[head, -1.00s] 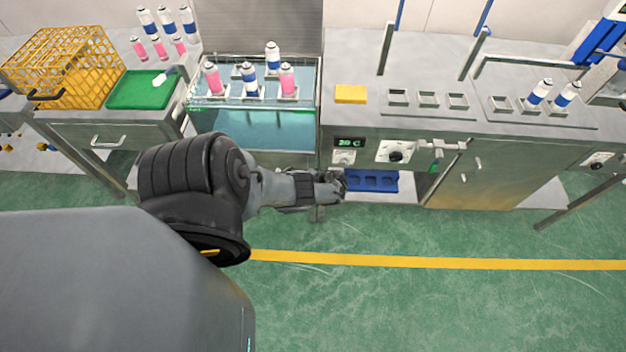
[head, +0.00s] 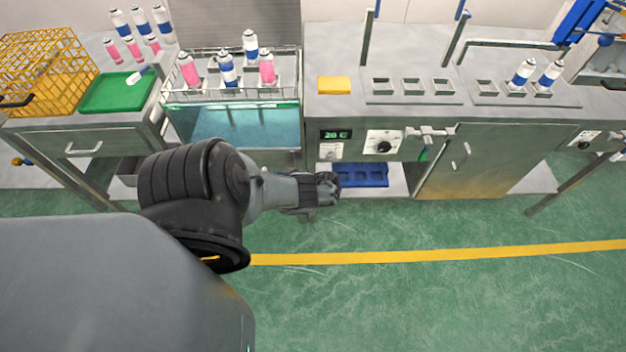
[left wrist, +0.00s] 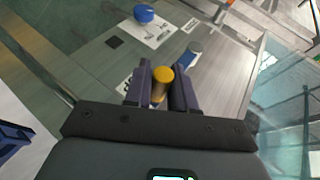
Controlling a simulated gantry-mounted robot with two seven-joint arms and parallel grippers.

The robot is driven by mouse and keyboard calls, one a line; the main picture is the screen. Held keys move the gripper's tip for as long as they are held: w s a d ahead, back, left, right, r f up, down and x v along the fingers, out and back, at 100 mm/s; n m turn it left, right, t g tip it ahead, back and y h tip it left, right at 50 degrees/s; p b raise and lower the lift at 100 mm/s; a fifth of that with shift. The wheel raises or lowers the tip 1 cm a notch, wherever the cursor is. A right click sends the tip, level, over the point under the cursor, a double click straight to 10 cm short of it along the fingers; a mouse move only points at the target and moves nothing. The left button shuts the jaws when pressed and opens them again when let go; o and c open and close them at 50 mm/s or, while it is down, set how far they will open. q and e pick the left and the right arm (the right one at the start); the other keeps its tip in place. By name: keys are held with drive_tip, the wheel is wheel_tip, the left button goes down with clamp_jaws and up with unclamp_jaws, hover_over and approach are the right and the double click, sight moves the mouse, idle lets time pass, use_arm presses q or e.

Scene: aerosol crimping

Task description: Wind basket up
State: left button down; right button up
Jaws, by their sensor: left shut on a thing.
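The wire basket (head: 215,99) sits at the top of the water tank (head: 247,126) in the head view. It holds pink and blue-banded white cans (head: 266,69) upright, standing around the level of the tank rim. My left gripper (head: 328,188) is in front of the bench, to the lower right of the tank. In the left wrist view, the fingers of my left gripper (left wrist: 163,88) are shut on a yellow knob (left wrist: 162,77), with one finger on each side. The crank behind the knob is mostly hidden. My right gripper is out of view.
A blue tray (head: 362,175) lies on the low shelf near my left gripper. A blue knob (left wrist: 144,13) is on the panel in the wrist view. A yellow crate (head: 45,70) and green tray (head: 117,92) are left of the tank. The floor in front is clear.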

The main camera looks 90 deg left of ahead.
use_arm(q)
drive_tip(key=shift+f, duration=0.15)
drive_tip(key=c, duration=1)
unclamp_jaws()
drive_tip(key=shift+c, duration=0.2)
drive_tip(key=shift+w, duration=0.1)
drive_tip(key=shift+w+d+r, duration=0.15)
drive_tip(key=shift+r, duration=0.15)
drive_tip(key=p+v, duration=0.3)
drive_tip(key=v, duration=0.7)
drive_tip(key=shift+w, duration=0.2)
drive_tip(key=shift+f, duration=0.1)
